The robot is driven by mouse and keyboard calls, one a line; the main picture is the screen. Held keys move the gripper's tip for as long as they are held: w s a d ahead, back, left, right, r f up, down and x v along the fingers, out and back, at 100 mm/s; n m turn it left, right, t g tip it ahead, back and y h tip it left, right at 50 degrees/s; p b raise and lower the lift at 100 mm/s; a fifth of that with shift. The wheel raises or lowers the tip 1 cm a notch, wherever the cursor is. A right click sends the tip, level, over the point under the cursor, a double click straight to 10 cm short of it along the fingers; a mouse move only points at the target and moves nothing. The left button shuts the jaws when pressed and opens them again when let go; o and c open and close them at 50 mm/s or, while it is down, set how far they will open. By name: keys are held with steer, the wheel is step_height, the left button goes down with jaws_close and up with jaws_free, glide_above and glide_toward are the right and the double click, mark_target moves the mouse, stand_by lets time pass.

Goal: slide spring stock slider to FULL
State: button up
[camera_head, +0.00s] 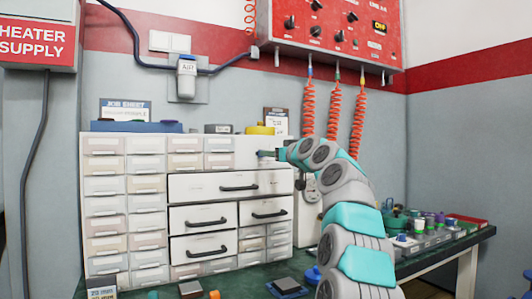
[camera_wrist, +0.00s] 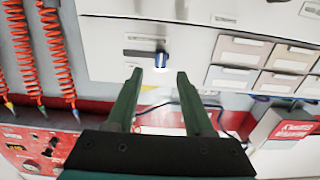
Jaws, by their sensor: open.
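The spring stock slider has a blue knob (camera_wrist: 161,58) on the white cabinet face, at the right end of a short dark slot (camera_wrist: 138,53) in the wrist view. The wrist picture looks turned over, with the drawers above. I cannot read a FULL mark. My gripper (camera_wrist: 159,76) is open, with green fingers to either side of the knob's line. The knob shows between and just beyond the fingertips; I see no contact. In the head view my gripper (camera_head: 268,153) reaches the cabinet's upper right panel, and the slider there is too small to make out.
The white drawer cabinet (camera_head: 105,213) stands on a green bench (camera_head: 440,243). Drawer handles (camera_head: 238,188) stick out below my gripper. Red coiled hoses (camera_head: 333,110) hang right of the cabinet from a red control box (camera_head: 325,35). A yellow item (camera_head: 260,130) sits on top.

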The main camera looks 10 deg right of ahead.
steer(key=shift+p+x, duration=1.75)
steer(key=shift+x, duration=0.9)
steer(key=shift+c, duration=0.3)
jaws_close()
